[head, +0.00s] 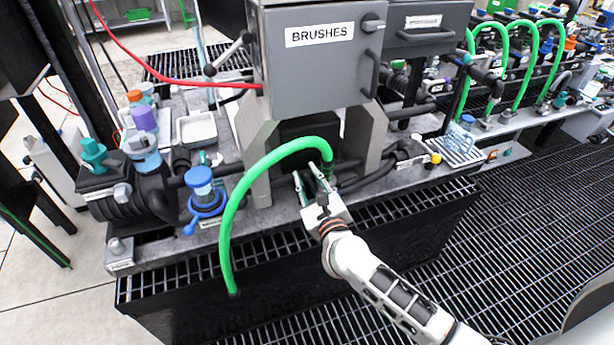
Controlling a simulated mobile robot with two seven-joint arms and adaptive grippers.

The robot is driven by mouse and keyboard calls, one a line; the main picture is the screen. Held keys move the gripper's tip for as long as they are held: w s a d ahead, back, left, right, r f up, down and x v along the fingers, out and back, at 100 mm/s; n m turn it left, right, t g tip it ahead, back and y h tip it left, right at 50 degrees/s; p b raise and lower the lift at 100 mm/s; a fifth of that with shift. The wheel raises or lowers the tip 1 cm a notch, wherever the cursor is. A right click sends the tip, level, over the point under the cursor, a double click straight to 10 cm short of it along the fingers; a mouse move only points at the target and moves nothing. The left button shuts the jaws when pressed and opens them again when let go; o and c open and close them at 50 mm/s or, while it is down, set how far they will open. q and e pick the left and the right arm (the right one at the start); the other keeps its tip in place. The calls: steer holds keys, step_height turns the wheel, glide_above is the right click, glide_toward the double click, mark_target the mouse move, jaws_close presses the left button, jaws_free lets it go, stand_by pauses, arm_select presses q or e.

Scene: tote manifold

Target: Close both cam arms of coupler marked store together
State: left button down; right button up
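A green hose (240,192) arches over the bench and its upper end meets a green fitting (345,167) on dark pipework below the BRUSHES cabinet. This may be a coupler, but its cam arms cannot be made out, and I read no "store" mark anywhere. My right gripper (308,171) is in front of the fitting, just left of and below the hose end. Its two fingers are apart with nothing visible between them. I cannot tell whether a finger touches the fitting. My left gripper is not in view.
The grey BRUSHES cabinet (318,70) overhangs the fitting on grey legs. Left on the bench are a blue-capped clear cup (202,185), a white tray (197,129) and several bottles. A white slotted tray (458,146) lies right. Dark grating (520,230) covers the floor, clear at right.

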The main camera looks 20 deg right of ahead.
jaws_close()
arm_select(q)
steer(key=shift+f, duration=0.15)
